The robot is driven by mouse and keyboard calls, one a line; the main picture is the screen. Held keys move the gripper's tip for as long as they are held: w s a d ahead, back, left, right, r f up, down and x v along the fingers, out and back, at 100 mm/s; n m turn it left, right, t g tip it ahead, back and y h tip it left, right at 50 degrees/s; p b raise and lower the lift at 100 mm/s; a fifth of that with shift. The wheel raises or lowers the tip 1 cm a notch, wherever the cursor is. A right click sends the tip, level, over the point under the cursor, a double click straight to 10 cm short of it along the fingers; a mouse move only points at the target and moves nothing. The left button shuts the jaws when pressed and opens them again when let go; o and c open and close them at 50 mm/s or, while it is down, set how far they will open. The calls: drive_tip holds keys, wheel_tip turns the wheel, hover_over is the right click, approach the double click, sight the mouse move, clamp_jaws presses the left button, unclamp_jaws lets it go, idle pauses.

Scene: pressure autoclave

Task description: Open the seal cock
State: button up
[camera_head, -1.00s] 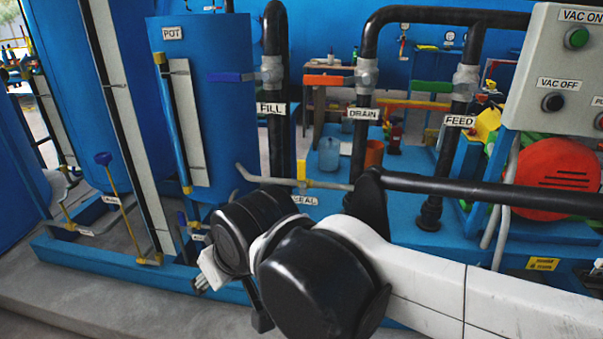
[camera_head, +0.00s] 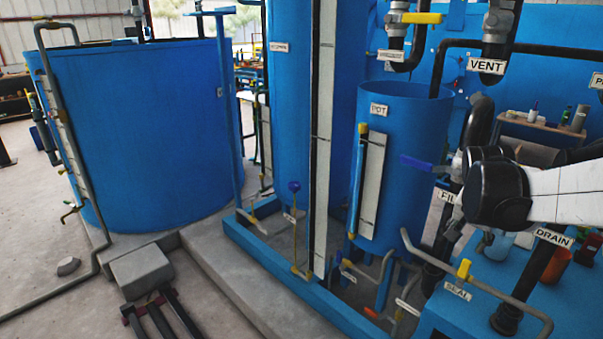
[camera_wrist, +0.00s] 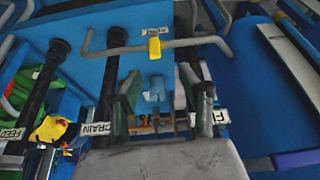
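The seal cock (camera_head: 463,269) is a small yellow handle on a thin grey bent pipe, just above the SEAL label (camera_head: 457,291). In the head view it is at the lower right, with its handle standing across the pipe. The yellow handle also shows in the wrist view (camera_wrist: 154,47), at the upper middle, beyond the fingertips. My gripper (camera_wrist: 158,82) is open and empty; its two dark greenish fingers are apart and not touching the handle. In the head view my gripper is not distinguishable; only arm links show at the right.
The blue pot (camera_head: 402,115) stands left of the seal pipe (camera_head: 510,303). A blue fill valve handle (camera_head: 425,166) is above it. Black vertical pipes, one labelled DRAIN (camera_head: 553,237), are close by.

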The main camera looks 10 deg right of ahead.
sight(467, 262)
drive_tip(key=shift+m, duration=0.3)
drive_tip(key=b+x, duration=0.1)
drive_tip(key=x, duration=0.3)
drive_tip(key=d+b+x, duration=0.1)
drive_tip(key=x, duration=0.9)
drive_tip(key=shift+s+d+r+b, duration=0.15)
drive_tip(key=shift+s+d+b, duration=0.05)
drive_tip(key=shift+d+b, duration=0.2)
clamp_jaws()
